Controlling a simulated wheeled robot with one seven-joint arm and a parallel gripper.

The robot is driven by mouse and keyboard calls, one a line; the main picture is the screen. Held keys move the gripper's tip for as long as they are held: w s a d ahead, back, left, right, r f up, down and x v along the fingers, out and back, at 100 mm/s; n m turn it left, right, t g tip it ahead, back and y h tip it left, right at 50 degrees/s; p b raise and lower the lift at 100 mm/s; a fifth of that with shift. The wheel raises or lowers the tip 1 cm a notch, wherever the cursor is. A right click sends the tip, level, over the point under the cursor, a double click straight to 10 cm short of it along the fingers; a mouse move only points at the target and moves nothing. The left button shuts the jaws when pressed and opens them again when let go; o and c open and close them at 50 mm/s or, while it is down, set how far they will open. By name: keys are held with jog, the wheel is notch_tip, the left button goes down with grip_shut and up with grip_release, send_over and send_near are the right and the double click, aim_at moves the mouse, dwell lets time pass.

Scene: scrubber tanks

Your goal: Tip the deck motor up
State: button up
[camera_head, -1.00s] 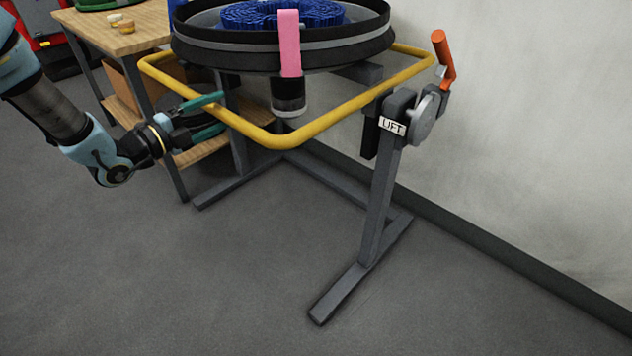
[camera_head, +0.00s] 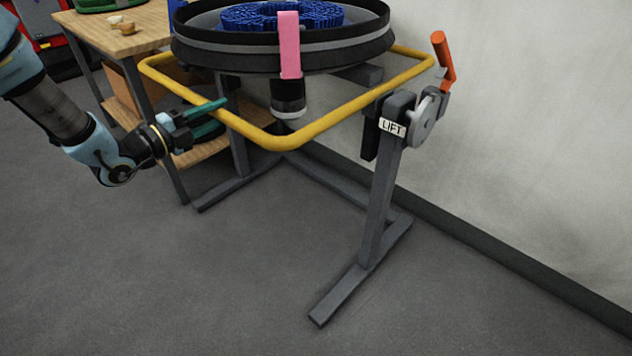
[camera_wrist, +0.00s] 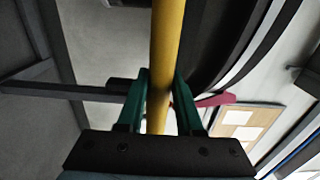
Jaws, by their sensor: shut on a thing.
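The scrubber deck (camera_head: 285,55) is a round dark ring with a blue brush (camera_head: 283,14) inside, lying about level on a stand. A dark motor cylinder (camera_head: 287,97) shows below the ring, and a pink strap (camera_head: 289,45) hangs over its front edge. A yellow tube rail (camera_head: 340,112) runs around the deck. My gripper (camera_head: 215,110) is at the rail's left side, with its green fingers shut on the tube. In the wrist view the yellow rail (camera_wrist: 167,50) runs between both fingers (camera_wrist: 160,95).
A grey stand leg (camera_head: 378,205) carries a LIFT label (camera_head: 392,127) and a crank with an orange handle (camera_head: 443,55). A wooden bench (camera_head: 125,40) stands behind my arm at left. A wall is on the right. The front floor is clear.

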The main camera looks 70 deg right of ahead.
aim_at(231, 39)
grip_shut()
jog(key=r, duration=0.2)
jog(key=d+r+p, duration=0.1)
jog(key=r, duration=0.2)
jog(key=r+p, duration=0.1)
jog(key=r, duration=0.1)
jog(key=shift+s+d+r, duration=0.2)
jog(key=shift+s+d, duration=0.05)
jog(key=shift+s, duration=0.05)
jog(key=d+r, duration=0.1)
jog(key=r, duration=0.1)
jog(key=r+p, duration=0.1)
jog(key=r, duration=0.1)
jog(key=s+d+r, duration=0.1)
jog(key=r, duration=0.1)
jog(key=shift+d+p, duration=0.3)
jog(key=shift+p, duration=0.1)
jog(key=shift+d+r, duration=0.15)
jog(key=shift+r, duration=0.1)
jog(key=shift+s, duration=0.1)
jog(key=shift+s+d+r+p, duration=0.25)
jog(key=shift+d+r, duration=0.45)
jog(key=shift+r, duration=0.25)
jog(key=shift+s+d+r+p, duration=0.15)
jog(key=shift+s+d+r, duration=0.15)
jog(key=shift+d+r, duration=0.55)
jog(key=shift+s+d+r+p, duration=0.25)
jog(key=shift+d+r, duration=0.25)
jog(key=shift+r, duration=0.6)
